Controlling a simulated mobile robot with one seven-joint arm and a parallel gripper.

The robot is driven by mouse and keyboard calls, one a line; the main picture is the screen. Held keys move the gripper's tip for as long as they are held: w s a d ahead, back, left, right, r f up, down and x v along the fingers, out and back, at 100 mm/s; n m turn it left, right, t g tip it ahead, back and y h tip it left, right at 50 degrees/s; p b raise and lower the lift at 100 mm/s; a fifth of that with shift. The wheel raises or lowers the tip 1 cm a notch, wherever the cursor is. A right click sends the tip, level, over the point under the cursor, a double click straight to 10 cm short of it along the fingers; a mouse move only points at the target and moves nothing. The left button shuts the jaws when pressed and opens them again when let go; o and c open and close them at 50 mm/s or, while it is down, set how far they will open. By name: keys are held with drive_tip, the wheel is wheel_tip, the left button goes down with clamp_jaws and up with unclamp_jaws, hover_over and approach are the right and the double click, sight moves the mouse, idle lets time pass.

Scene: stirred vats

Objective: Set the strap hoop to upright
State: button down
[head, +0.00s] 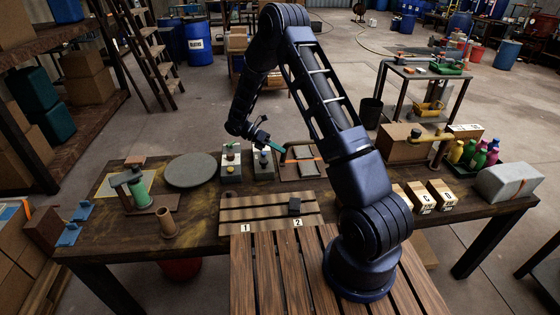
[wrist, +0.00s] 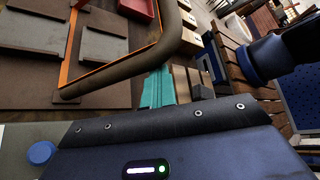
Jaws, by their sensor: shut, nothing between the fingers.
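The strap hoop, a bent brown tube, crosses the top of the wrist view (wrist: 130,66), with a thin orange band along its inner side. In the head view the hoop (head: 284,156) shows small at a brown board (head: 311,171), just right of my gripper. It looks tilted; its exact angle is hard to tell. My gripper (head: 275,146) has teal fingers, which also show in the wrist view (wrist: 158,88). They are shut and empty, close beside the outer side of the hoop's bend. I cannot tell whether they touch it.
Two switch boxes (head: 231,164) stand left of the board, with a grey disc (head: 190,170) further left. A slatted panel (head: 262,210) with a black block (head: 294,206) lies in front. Small boxes (head: 420,197), bottles (head: 480,155) and a grey block (head: 509,182) stand at right.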

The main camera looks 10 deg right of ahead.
drive_tip(key=w+r, duration=0.3)
drive_tip(key=w, duration=0.6)
drive_tip(key=shift+w+r, duration=0.15)
drive_tip(key=shift+w, duration=0.2)
drive_tip(key=shift+d, duration=0.1)
drive_tip(key=w+a, duration=0.4)
drive_tip(key=a, duration=0.4)
drive_tip(key=shift+w+a, duration=0.3)
drive_tip(key=shift+w, duration=0.05)
